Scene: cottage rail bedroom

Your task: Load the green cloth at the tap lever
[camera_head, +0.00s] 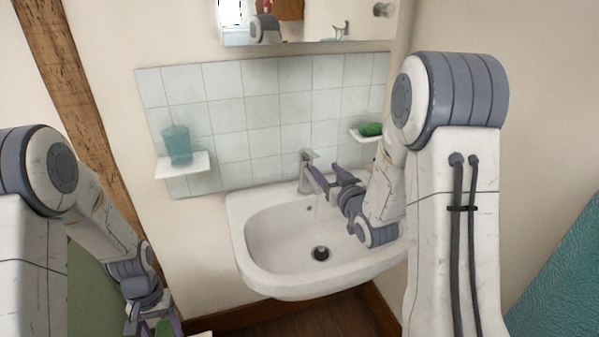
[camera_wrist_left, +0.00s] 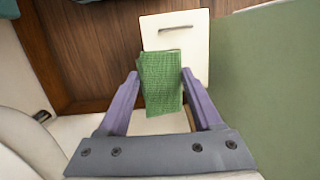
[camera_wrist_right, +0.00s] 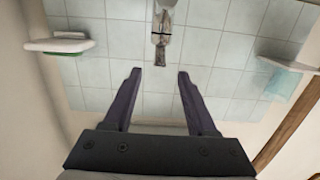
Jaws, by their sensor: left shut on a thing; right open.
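The green cloth (camera_wrist_left: 160,85) is a folded, textured piece between the purple fingers of my left gripper (camera_wrist_left: 160,74), which is shut on it. In the head view only a bit of the cloth (camera_head: 164,328) shows at the bottom left, with my left gripper (camera_head: 157,322) low beside it, well away from the tap. The metal tap (camera_head: 306,172) stands at the back of the sink. Its lever (camera_wrist_right: 160,48) shows in the right wrist view, just beyond the gap between the fingertips. My right gripper (camera_head: 327,178) is open and empty close to the tap.
The white sink (camera_head: 270,225) has a clear bowl. A shelf (camera_head: 182,166) holds a teal cup (camera_head: 178,145) on the left; a soap dish (camera_head: 362,136) with a green object (camera_head: 371,129) is on the right. A pale handled unit (camera_wrist_left: 195,55) lies below the cloth.

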